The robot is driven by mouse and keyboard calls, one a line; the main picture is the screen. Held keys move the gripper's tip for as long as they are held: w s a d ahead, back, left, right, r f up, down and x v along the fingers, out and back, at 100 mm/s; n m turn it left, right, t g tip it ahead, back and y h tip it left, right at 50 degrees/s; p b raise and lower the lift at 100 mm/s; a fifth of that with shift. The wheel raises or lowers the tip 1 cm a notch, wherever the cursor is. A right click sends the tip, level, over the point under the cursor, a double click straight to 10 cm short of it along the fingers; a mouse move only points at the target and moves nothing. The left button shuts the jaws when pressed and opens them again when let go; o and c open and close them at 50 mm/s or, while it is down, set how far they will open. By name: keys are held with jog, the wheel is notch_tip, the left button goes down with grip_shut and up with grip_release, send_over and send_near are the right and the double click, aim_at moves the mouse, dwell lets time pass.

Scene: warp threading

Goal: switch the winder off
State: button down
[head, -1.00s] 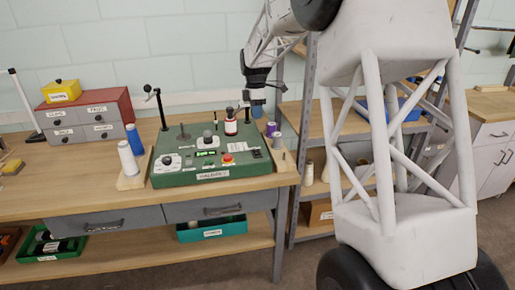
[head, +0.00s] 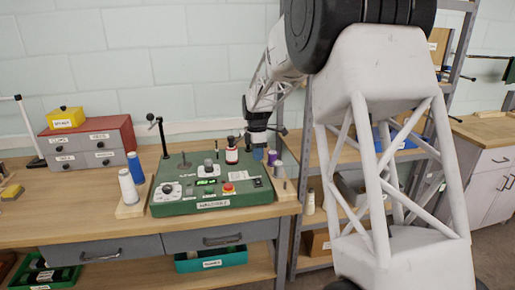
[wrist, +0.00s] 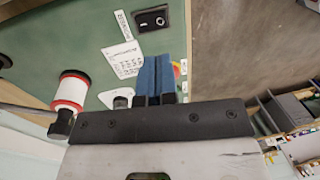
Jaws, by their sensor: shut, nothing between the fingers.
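The winder (head: 165,208) is a green box with a sloped control panel on the bench, and its small display glows green. In the head view my gripper (head: 258,152) hangs above the panel's right rear, apart from the switch.
A red-and-white spool (head: 232,155) stands at the panel's rear, left of my gripper. A red button (head: 228,188) sits left of the switch. Purple (head: 272,158) and grey spools stand just right of the winder. White (head: 128,187) and blue spools stand to its left.

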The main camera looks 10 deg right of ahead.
aim_at(259, 182)
jog(key=f, duration=0.3)
jog(key=s+f, duration=0.1)
jog(key=f, duration=0.5)
jog(key=shift+s, duration=0.15)
